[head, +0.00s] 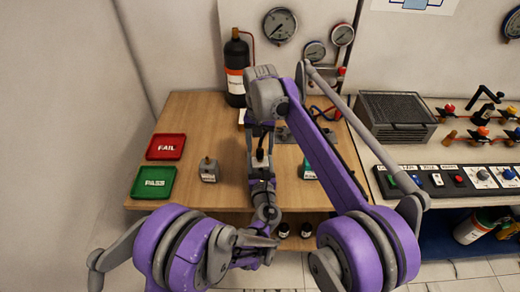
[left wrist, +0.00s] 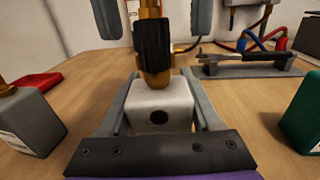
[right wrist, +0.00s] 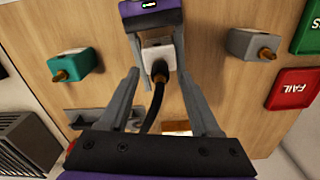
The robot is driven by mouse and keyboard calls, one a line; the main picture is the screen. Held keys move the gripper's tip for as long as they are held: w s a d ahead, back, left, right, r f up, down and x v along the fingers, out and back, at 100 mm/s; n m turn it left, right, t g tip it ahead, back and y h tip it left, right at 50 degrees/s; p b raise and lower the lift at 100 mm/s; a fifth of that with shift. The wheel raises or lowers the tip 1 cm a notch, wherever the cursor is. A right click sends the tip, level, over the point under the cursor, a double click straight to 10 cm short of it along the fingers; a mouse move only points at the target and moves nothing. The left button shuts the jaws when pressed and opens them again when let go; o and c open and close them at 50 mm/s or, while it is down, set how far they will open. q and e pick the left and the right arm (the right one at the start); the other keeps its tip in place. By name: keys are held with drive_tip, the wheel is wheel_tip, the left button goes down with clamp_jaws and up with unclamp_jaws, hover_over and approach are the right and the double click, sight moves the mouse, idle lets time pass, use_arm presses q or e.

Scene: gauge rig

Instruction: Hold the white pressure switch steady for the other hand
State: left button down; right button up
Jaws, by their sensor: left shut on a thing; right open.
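In the right wrist view the switch (right wrist: 152,50) sits between the left fingers. My right gripper (right wrist: 157,82) is open, its fingers on either side of the black hose (right wrist: 153,108), apart from it. In the head view my arms mostly hide the switch.
A grey switch (head: 208,170) stands left and a green one (head: 308,170) right on the wooden table. Red FAIL (head: 166,155) and green PASS (head: 154,194) trays lie at the left. A black cylinder (head: 236,60) and a grey fixture (left wrist: 245,68) stand behind.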

drive_tip(key=shift+f, duration=1)
clamp_jaws()
